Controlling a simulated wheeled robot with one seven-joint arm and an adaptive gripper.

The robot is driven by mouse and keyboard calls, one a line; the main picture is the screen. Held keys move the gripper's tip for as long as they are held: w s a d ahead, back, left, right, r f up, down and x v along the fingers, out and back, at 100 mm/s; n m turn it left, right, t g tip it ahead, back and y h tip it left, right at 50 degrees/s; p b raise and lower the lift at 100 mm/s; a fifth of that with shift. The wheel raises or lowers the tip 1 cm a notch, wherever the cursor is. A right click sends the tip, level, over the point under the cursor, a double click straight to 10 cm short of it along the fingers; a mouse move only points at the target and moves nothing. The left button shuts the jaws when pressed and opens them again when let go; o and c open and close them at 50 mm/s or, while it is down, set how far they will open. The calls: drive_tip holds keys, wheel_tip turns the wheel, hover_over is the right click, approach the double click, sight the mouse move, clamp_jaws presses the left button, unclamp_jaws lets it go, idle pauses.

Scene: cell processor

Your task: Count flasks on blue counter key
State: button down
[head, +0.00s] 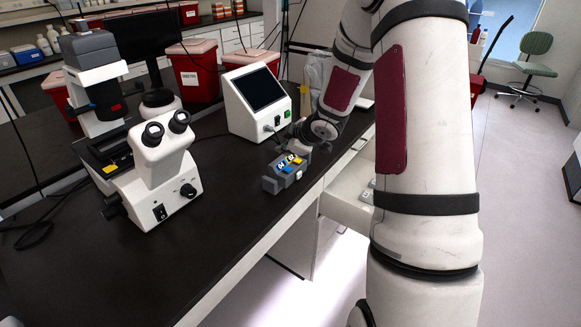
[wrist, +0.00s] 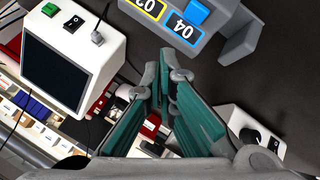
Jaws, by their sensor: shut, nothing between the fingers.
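The grey counter (head: 287,173) lies on the dark bench near its front edge, with a blue and a yellow key side. In the wrist view the counter (wrist: 235,42) is at the top, upside down. Its blue key (wrist: 197,12) sits beside a blue-framed display (wrist: 181,29) that seems to read 04. A yellow-framed display (wrist: 149,6) is partly cut off. My gripper (wrist: 165,74) has teal-padded fingers, shut and empty, with its tips just below the blue display in the picture. I cannot tell whether they touch the counter. No flasks are clearly visible.
A white monitor unit (head: 252,107) stands just behind the counter, close to my gripper. A microscope (head: 154,160) stands to the left. Red waste bins (head: 193,72) are at the back. The bench front left of the counter is clear.

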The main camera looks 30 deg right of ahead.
drive_tip(key=shift+r+p, duration=0.6)
drive_tip(key=shift+r, duration=0.1)
idle(0.3)
drive_tip(key=s+a+r+m+g+h, duration=0.1)
drive_tip(key=s+a+r+m+h, duration=0.15)
drive_tip(key=s+r, duration=0.45)
drive_tip(key=s+a+r+m+h, duration=0.2)
drive_tip(key=s+a+r+m, duration=0.15)
drive_tip(key=r, duration=0.75)
drive_tip(key=s+a+r+m+g+y, duration=0.1)
drive_tip(key=s+a+y, duration=0.1)
drive_tip(key=s+a, duration=0.5)
drive_tip(key=s+a+r+m+g+y, duration=0.1)
drive_tip(key=s+a, duration=0.7)
drive_tip(key=s, duration=0.8)
drive_tip(key=shift+s+r+m+g+y, duration=0.3)
drive_tip(key=shift+r+m+y, duration=0.25)
drive_tip(key=shift+m, duration=0.15)
